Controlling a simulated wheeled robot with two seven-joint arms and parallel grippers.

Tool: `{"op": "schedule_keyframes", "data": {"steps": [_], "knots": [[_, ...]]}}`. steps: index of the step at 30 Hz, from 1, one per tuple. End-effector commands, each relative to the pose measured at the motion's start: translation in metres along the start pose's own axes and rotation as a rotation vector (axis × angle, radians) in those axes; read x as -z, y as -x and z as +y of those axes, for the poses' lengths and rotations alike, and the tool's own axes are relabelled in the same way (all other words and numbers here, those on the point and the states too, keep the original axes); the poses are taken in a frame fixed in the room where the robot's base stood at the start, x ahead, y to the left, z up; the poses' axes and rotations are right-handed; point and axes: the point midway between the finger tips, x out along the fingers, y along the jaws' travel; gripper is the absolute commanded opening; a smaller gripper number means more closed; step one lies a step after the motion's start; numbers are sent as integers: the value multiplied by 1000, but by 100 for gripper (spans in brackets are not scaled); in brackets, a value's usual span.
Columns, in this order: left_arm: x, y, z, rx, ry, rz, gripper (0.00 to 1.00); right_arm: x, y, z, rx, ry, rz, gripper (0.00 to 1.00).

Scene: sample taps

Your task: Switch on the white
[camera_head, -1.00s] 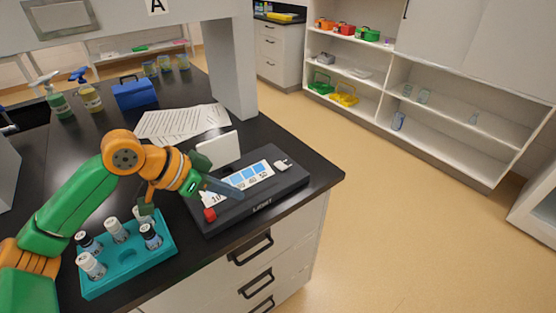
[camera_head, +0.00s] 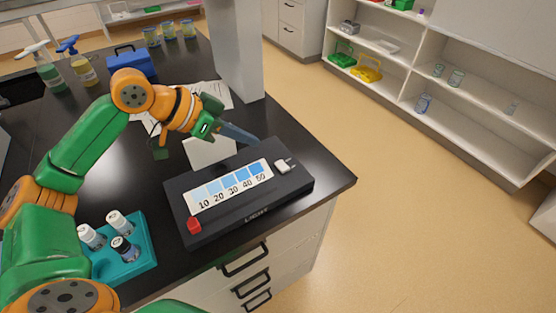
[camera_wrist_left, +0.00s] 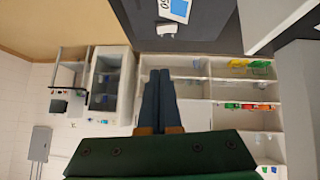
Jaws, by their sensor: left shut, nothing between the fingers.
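A black box (camera_head: 238,213) marked "LIGHT" lies on the dark bench top. A small white switch (camera_head: 285,165) sits at its right end, and a red button (camera_head: 194,225) at its front left corner. A strip of blue shades (camera_head: 229,186) numbered 10 to 50 lies between them. In the left wrist view the white switch (camera_wrist_left: 165,29) shows near the top edge. My left gripper (camera_head: 257,142) is shut and empty, above the far side of the box, apart from the switch. Its dark fingers also show in the left wrist view (camera_wrist_left: 160,72). My right gripper is not in view.
A white upright card (camera_head: 209,152) stands behind the box. A teal rack (camera_head: 137,267) with several vials is at the lower left. Paper sheets, a blue toolbox (camera_head: 131,63) and spray bottles (camera_head: 77,65) lie farther back. A grey post (camera_head: 235,50) rises behind the gripper.

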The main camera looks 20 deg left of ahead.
Motion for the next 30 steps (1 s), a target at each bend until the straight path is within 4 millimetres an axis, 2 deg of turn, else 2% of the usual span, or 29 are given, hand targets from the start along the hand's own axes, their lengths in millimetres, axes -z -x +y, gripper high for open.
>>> {"op": "schedule_keyframes", "data": {"steps": [13,15,21,30], "knots": [[1,-93,2,-4,0,-2,0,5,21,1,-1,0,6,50],[-11,-101,1,-3,2,-5,0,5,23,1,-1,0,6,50],[-26,-116,1,-1,0,-2,0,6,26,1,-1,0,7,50],[-29,-119,0,0,-1,-1,0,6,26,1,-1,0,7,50]]}}
